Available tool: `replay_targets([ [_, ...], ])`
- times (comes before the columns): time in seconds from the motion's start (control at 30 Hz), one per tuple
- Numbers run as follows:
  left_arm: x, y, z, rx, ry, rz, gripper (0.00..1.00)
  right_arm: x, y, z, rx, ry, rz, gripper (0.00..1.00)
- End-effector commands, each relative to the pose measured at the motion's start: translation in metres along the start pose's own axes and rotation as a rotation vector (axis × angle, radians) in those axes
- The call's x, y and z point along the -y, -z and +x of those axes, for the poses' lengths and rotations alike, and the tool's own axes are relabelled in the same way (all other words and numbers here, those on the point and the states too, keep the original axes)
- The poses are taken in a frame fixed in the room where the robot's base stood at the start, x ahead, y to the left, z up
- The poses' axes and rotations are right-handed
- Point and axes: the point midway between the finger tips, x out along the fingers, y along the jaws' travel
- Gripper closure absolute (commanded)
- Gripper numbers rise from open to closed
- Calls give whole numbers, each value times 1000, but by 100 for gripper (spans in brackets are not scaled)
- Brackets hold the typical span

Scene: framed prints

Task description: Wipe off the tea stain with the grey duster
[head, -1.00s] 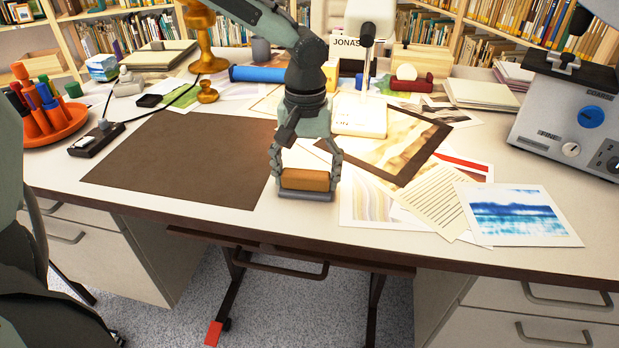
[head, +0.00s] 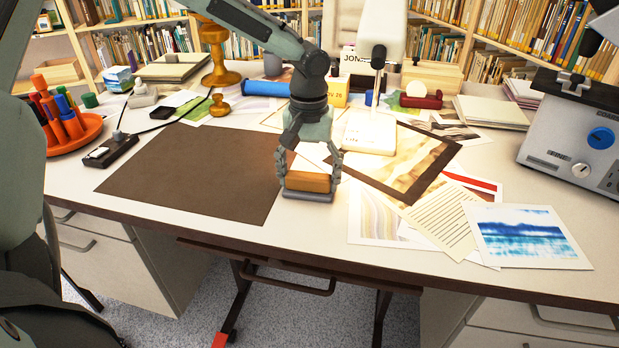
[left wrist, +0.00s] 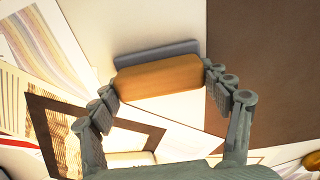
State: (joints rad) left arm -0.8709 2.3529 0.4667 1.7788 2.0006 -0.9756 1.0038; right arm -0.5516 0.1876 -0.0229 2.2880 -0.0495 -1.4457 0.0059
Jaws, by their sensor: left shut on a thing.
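The duster has an orange-brown block handle (head: 307,182) and a grey pad (head: 306,196) under it. My left gripper (head: 308,176) is shut on the handle, with one finger at each end. The pad appears to rest on the pale desk top just right of the brown mat. The handle (left wrist: 160,76) and grey pad (left wrist: 157,52) also show in the left wrist view, between the fingers (left wrist: 160,92). I see no tea stain on the bare desk; the area under the duster is hidden. My right gripper is not in view.
The brown mat (head: 195,175) lies left of the duster. A brown-framed print (head: 433,172), a lined sheet (head: 440,218) and a blue print (head: 525,235) lie to the right. A white lamp base (head: 368,135) stands behind. An orange pen tray (head: 75,133) is far left.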

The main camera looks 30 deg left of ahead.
Motion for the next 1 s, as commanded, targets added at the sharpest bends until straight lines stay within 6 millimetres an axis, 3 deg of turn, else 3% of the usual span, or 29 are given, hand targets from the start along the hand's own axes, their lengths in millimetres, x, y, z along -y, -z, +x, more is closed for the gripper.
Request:
replay_targets([
  [0.27,0,0,-24,-2,-2,0,52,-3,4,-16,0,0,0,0],
  [0.63,0,0,-56,-2,-1,-1,52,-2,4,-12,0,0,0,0],
  [1.0,0,0,-61,-1,-1,0,52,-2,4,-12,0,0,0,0],
])
